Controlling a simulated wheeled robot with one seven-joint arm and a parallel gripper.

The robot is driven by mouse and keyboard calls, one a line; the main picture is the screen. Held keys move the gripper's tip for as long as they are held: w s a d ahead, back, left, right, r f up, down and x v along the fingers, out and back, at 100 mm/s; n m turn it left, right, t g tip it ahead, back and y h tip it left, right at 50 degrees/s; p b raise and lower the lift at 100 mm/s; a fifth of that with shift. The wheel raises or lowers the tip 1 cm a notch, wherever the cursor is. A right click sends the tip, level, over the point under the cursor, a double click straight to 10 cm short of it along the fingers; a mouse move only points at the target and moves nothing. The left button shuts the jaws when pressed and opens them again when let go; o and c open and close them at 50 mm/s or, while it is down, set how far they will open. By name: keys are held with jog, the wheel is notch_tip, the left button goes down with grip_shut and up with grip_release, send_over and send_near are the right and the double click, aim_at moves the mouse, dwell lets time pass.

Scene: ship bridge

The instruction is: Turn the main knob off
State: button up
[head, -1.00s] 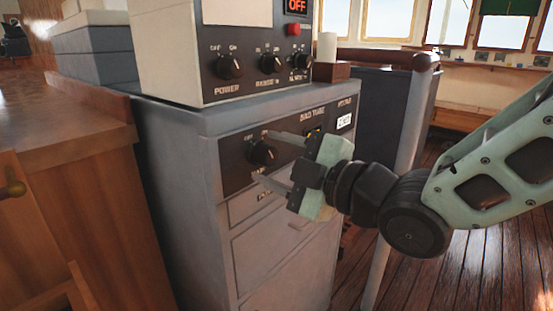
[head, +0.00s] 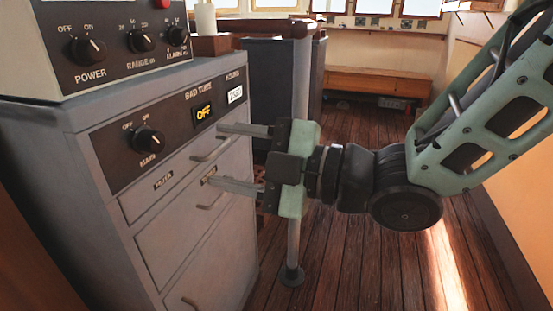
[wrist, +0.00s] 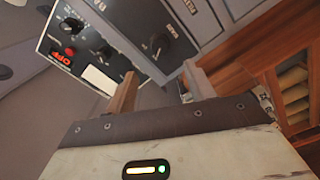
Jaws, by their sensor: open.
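The main knob (head: 147,138) is a black round knob on the dark lower panel of a grey cabinet, labelled MAIN below with OFF and ON marks above. Its exact pointer direction is too small to tell. In the wrist view a black knob, probably the main knob (wrist: 158,43), shows beyond the open fingers.
An upper control box (head: 100,45) with POWER, RANGE and ALARM knobs stands on the cabinet (head: 75,190). Drawer handles (head: 210,150) stick out near the fingers. A post with a round base (head: 292,274) stands behind my gripper. Wooden floor is open on the right.

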jog(key=shift+b+v, duration=3)
jog(key=shift+b, duration=1.5)
